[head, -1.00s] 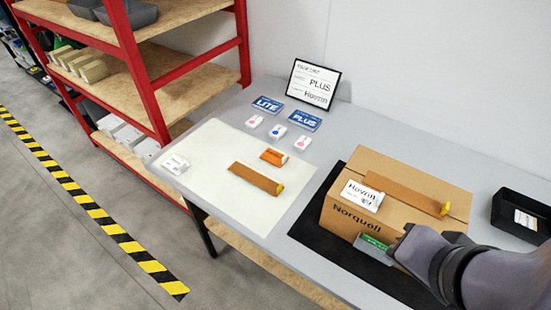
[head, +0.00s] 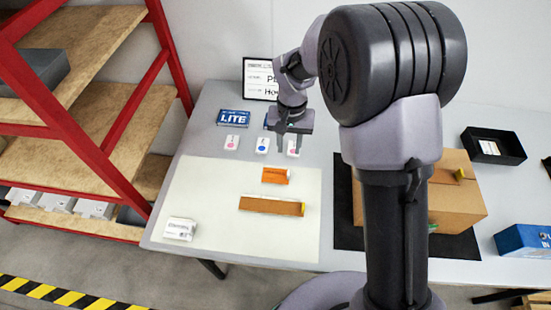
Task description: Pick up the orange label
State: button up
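My gripper (head: 290,141) points down over the back of the table, at the right end of a row of small white labels. Its two fingers show apart, with the rightmost label (head: 293,149), which bears a reddish mark, right at the fingertips. I cannot tell whether they touch it. A label with a blue mark (head: 262,145) and one with a pink mark (head: 232,142) lie to the left. A small orange piece (head: 275,176) lies on the cream mat (head: 215,210), in front of the gripper and apart from it.
A brown strip (head: 272,206) and a white box (head: 180,229) lie on the mat. A blue LITE card (head: 233,118) and a framed sign (head: 259,78) stand behind. My arm partly hides a carton (head: 455,200). A black bin (head: 493,146) is at right.

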jog(key=b, duration=0.2)
send_over(289, 170)
jog(key=s, duration=0.1)
jog(key=f, duration=0.7)
jog(key=shift+a+f, duration=0.25)
jog(key=shift+f, duration=0.05)
jog(key=f+b, duration=0.2)
jog(key=f, duration=0.4)
jog(key=shift+d+b, duration=0.2)
jog(key=shift+b, duration=0.2)
jog(key=shift+r, duration=0.15)
jog(key=shift+c, duration=0.8)
grip_shut()
